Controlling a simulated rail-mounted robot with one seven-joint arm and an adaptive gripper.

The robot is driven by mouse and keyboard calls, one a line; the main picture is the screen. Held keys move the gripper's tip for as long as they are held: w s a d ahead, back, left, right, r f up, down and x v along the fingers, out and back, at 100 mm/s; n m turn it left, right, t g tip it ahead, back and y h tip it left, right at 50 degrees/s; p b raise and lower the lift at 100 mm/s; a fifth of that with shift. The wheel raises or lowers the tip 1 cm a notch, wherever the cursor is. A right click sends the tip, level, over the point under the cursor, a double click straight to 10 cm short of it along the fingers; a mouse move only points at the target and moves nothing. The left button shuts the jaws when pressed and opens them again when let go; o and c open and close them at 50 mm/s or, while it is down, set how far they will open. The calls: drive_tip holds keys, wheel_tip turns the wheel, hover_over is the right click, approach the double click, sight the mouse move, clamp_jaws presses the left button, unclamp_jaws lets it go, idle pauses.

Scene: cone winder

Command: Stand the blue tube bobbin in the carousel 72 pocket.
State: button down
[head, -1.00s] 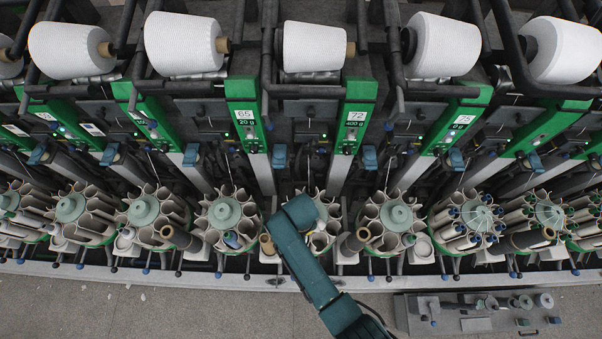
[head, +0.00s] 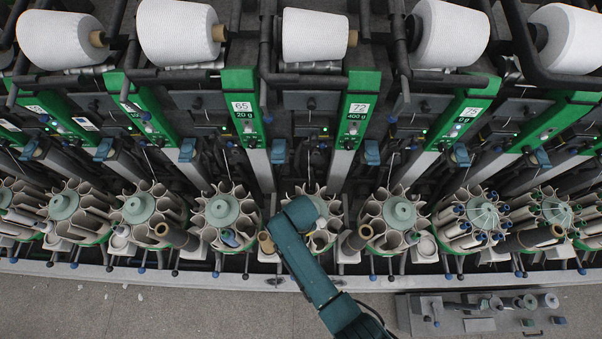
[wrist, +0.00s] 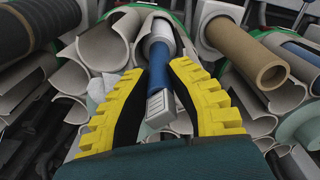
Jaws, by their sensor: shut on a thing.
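The blue tube bobbin (wrist: 160,75) is between the yellow-and-black fingers of my gripper (wrist: 157,100) in the wrist view. It is blue along the middle, with a ridged grey near end and a pale far part. The far part lies at a cream pocket; I cannot tell how deep it reaches inside. Carousel 72 (head: 331,210) stands below the green post with the 72 sign (head: 359,108) in the head view. My arm covers part of this carousel and hides the bobbin and my fingers there.
A brown tube (wrist: 245,50) and a dark tube (wrist: 38,28) flank the pocket in the wrist view. A second blue tube (head: 228,238) sits in the carousel left of my arm. White cones (head: 314,36) hang above. A grey tool tray (head: 480,315) lies front right.

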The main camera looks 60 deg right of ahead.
drive_tip(key=shift+f+b, duration=0.7)
drive_tip(key=shift+f, duration=0.25)
idle(0.3)
drive_tip(key=c, duration=1)
unclamp_jaws()
drive_tip(key=shift+r, duration=0.1)
wheel_tip(320, 180, up, 12)
drive_tip(key=shift+f, duration=0.1)
